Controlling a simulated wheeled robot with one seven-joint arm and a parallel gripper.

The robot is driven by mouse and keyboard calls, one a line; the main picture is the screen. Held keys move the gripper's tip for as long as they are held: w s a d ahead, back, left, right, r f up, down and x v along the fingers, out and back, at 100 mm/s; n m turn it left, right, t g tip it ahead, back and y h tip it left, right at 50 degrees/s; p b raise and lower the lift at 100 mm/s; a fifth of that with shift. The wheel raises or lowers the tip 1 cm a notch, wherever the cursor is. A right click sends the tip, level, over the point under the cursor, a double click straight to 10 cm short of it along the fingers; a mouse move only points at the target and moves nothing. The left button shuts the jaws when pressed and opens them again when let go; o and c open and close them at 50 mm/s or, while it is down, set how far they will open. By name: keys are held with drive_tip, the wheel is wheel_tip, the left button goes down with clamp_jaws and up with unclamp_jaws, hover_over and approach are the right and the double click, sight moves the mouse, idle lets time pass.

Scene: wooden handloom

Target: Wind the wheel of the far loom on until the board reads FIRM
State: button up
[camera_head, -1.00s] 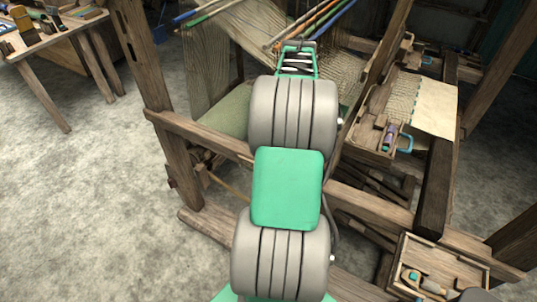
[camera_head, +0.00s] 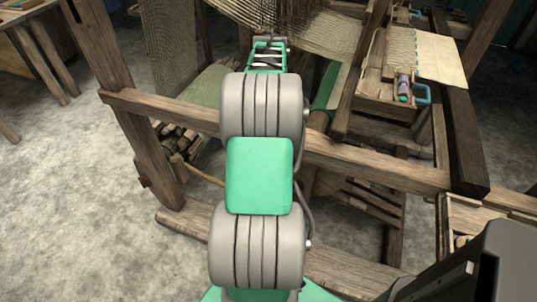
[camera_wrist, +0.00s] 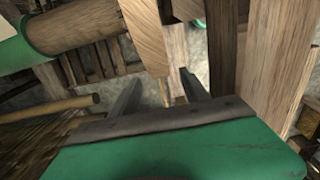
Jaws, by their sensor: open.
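A wooden loom (camera_head: 380,165) fills the middle and right of the head view, with woven cloth (camera_head: 300,25) hanging at the top. My arm reaches up in front of it, and my gripper's fingertips cannot be made out there. In the wrist view my gripper (camera_wrist: 158,92) is open, its two dark fingers apart with nothing clearly held between them. A pale wooden bar (camera_wrist: 146,35) lies just beyond the fingers. A wooden roller with a green band (camera_wrist: 85,28) is at upper left. I cannot make out a wheel or a board reading.
A box with a purple item (camera_head: 403,86) and a blue handle sits on the loom's right side. A loom rail (camera_head: 170,112) crosses behind my arm. A table (camera_head: 35,50) stands at far left. Grey floor (camera_head: 80,200) is open at left.

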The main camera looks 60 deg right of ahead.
wheel_tip(320, 180, down, 9)
drive_tip(key=shift+r, duration=0.15)
clamp_jaws()
idle(0.7)
idle(0.8)
